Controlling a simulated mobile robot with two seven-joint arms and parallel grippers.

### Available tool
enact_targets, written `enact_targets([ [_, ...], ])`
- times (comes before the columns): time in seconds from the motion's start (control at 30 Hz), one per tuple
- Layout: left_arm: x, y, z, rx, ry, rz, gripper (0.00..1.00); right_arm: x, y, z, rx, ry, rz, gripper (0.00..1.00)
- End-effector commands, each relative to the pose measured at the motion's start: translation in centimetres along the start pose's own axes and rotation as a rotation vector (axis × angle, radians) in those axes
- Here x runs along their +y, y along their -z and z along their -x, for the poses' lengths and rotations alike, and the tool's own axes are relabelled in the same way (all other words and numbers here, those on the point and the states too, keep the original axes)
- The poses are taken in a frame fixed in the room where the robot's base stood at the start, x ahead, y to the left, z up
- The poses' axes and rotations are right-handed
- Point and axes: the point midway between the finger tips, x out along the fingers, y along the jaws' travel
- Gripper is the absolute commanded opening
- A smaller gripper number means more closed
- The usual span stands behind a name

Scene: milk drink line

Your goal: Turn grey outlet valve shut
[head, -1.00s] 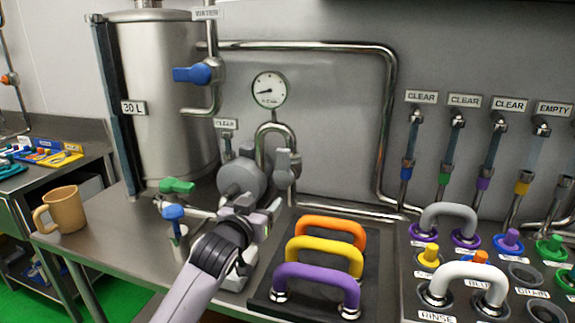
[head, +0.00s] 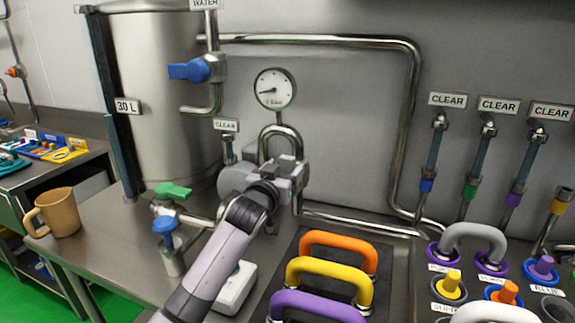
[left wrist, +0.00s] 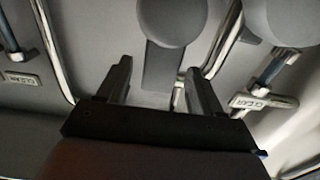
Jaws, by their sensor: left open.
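In the left wrist view, the grey outlet valve (left wrist: 172,22) shows a round hub with a flat straight lever. The lever reaches down the picture into the gap between the two fingers of my left gripper (left wrist: 158,78). The fingers stand apart, one on each side of the lever; I cannot tell whether either touches it. In the head view, my left gripper (head: 291,172) is at the pipe right of the grey pump (head: 235,178) and hides most of the valve. My right gripper is not in view.
A curved steel pipe (head: 282,131) and a pressure gauge (head: 274,89) are above my gripper. A green valve (head: 173,190) and a blue valve (head: 165,226) stand left of my arm. Orange (head: 338,240), yellow and purple handles stand in front at right.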

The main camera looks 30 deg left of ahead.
Motion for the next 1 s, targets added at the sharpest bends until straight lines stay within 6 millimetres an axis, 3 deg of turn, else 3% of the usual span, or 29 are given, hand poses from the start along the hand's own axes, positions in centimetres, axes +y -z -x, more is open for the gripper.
enact_targets([
  [0.2,0.0,0.1,-1.8,0.000,0.000,0.001,0.66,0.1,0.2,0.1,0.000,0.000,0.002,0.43],
  [0.6,0.0,0.0,-2.2,0.000,0.000,0.000,0.66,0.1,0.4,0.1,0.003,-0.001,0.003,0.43],
  [0.63,0.0,0.0,-2.2,0.000,0.000,0.000,0.63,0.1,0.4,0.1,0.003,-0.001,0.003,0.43],
  [0.8,0.0,0.0,-2.2,0.000,0.000,0.000,0.07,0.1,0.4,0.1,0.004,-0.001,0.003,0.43],
  [0.83,0.0,0.0,-2.2,0.000,0.000,0.000,0.00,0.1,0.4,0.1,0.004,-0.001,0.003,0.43],
  [1.0,0.0,0.0,-2.3,0.000,0.000,-0.002,0.00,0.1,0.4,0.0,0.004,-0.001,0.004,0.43],
])
